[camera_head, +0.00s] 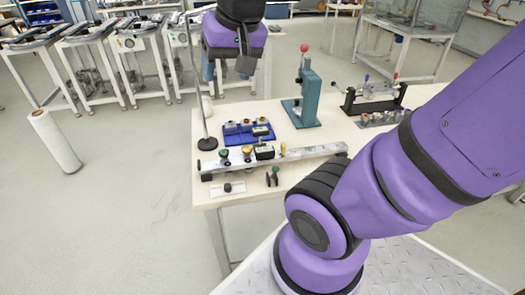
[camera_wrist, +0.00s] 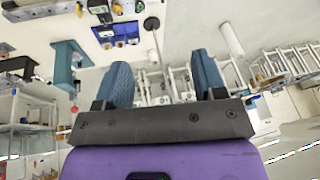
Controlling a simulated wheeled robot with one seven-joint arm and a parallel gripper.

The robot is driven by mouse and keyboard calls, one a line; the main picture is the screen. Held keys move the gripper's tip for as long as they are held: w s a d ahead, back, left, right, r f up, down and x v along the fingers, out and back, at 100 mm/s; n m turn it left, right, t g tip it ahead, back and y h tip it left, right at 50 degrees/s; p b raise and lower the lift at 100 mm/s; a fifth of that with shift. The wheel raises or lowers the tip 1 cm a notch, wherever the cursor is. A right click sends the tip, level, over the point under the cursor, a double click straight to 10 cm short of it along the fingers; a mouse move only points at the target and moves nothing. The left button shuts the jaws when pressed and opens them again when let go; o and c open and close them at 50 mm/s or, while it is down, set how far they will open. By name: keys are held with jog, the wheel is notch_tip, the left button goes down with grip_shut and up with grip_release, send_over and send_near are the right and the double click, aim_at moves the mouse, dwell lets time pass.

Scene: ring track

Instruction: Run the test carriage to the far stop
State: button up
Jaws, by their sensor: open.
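A long silver rail (camera_head: 310,152) lies along the front of the white table. A dark block sits at the rail's right end, partly next to my arm in the picture. The rail also shows at the top left of the wrist view (camera_wrist: 45,10). My gripper (camera_head: 233,69) hangs above and behind the table's back left, apart from the rail. In the wrist view its two blue-grey fingers (camera_wrist: 163,78) are spread, with nothing between them.
A blue tray (camera_head: 231,140) of small parts sits behind the rail, beside a thin pole on a round black base (camera_head: 207,144). A teal press (camera_head: 308,98) and a black fixture (camera_head: 375,100) stand further right. A white roll (camera_head: 54,140) stands on the open floor at left.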

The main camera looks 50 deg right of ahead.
jog(key=w+d+f+m, duration=0.4)
jog(key=w, duration=0.2)
jog(key=m+g, duration=0.4)
jog(key=m, duration=1.2)
send_over(264, 149)
notch_tip(264, 149, down, 28)
jog(key=shift+s+r, duration=0.1)
jog(key=shift+s, duration=0.05)
notch_tip(264, 149, down, 9)
jog(key=shift+f, duration=0.2)
jog(key=shift+c, duration=0.2)
